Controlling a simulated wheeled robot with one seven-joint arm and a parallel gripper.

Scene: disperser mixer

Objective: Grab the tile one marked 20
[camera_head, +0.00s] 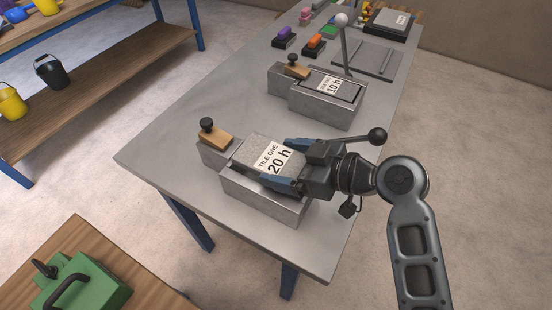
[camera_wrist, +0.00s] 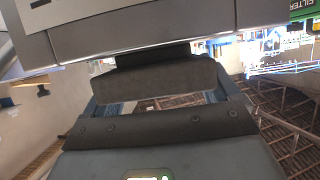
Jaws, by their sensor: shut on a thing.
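The tile one (camera_head: 258,149) is a grey slab with a white label reading "TILE ONE 20 h". It is at the near metal holder (camera_head: 255,196), at the front of the grey table. My gripper (camera_head: 287,164) comes from the right and is shut on the tile, with one blue finger on each side of its right end. I cannot tell whether the tile rests in the holder or is slightly above it. In the wrist view, a grey body (camera_wrist: 130,35) with part of a white label fills the top; the grip itself is unclear there.
A second holder (camera_head: 322,108) with a tile labelled "10 h" stands behind. A black-knobbed lever (camera_head: 376,135) is close to my gripper. A wooden block with a black knob (camera_head: 213,136) sits at the near holder's left. The table's left part is clear.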

